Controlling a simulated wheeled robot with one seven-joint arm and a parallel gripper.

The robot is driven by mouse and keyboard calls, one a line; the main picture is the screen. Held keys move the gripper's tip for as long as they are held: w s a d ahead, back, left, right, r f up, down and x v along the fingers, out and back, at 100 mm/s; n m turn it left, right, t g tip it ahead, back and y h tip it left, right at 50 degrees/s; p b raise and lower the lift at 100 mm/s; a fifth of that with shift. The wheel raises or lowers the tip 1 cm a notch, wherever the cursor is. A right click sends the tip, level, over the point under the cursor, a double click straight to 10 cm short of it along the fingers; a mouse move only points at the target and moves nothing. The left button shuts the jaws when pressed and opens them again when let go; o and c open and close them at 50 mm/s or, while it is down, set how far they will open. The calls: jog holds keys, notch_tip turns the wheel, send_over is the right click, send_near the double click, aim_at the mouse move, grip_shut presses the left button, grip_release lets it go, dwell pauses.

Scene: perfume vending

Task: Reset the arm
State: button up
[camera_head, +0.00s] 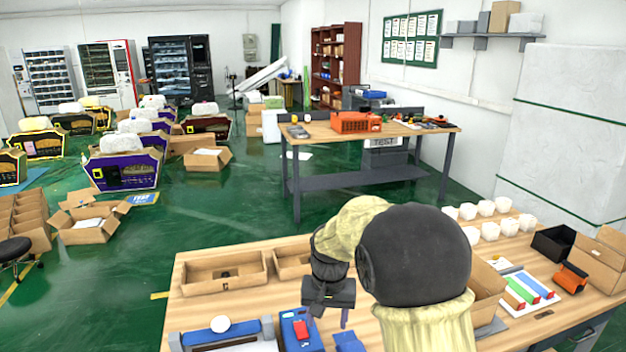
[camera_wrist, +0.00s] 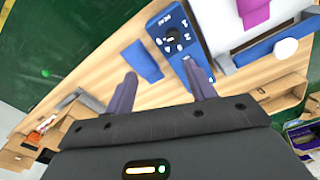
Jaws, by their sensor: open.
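My gripper (camera_head: 328,314) hangs over the near wooden table (camera_head: 240,293) in the head view, its fingers pointing down. In the wrist view, my gripper (camera_wrist: 163,88) has its two grey fingers spread apart. Nothing is between them. A blue device with a dial and buttons (camera_wrist: 174,36) lies on the table beyond the fingertips. A plain blue block (camera_wrist: 142,62) lies beside it. My arm hides part of the table in the head view.
An open cardboard tray (camera_head: 224,272) sits at the table's left. White cups (camera_head: 488,208) stand in rows at the back right, near a black box (camera_head: 552,243) and a tray of coloured strips (camera_head: 529,291). A second table (camera_head: 378,134) stands behind, with green floor between.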

jog(key=s+d+t, duration=0.1)
jog(key=s+d, duration=0.5)
jog(key=s, duration=0.2)
jog(key=s+d+f+n+t, duration=0.1)
jog(key=s+d, duration=0.5)
jog(key=s, duration=0.3)
jog(key=shift+s+d, duration=0.15)
jog(key=shift+s, duration=0.15)
